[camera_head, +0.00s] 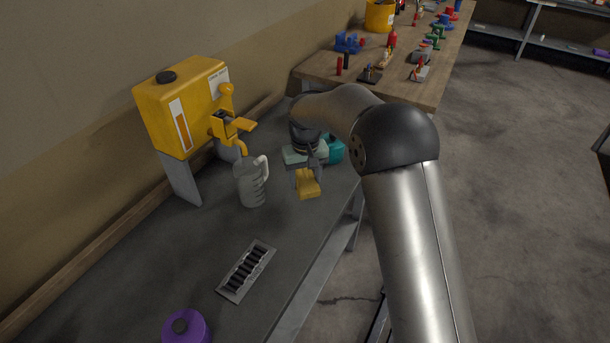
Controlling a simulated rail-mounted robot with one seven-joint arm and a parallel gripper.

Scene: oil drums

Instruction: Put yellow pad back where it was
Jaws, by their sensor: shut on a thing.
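The yellow pad (307,186) is a small yellow block near the right edge of the dark grey bench (190,255). My gripper (306,172) points down over the bench and is shut on the yellow pad, with a finger at its side. I cannot tell whether the pad touches the bench top or is held just above it. My arm comes in from the right and hides part of the area behind the gripper.
A yellow dispenser (180,105) stands left of my gripper, with a clear measuring jug (250,184) below its spout. A teal object (335,150) sits close behind my gripper. A slotted grate (246,270) and a purple can (187,328) are nearer. A wooden table (440,85) behind holds several tools.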

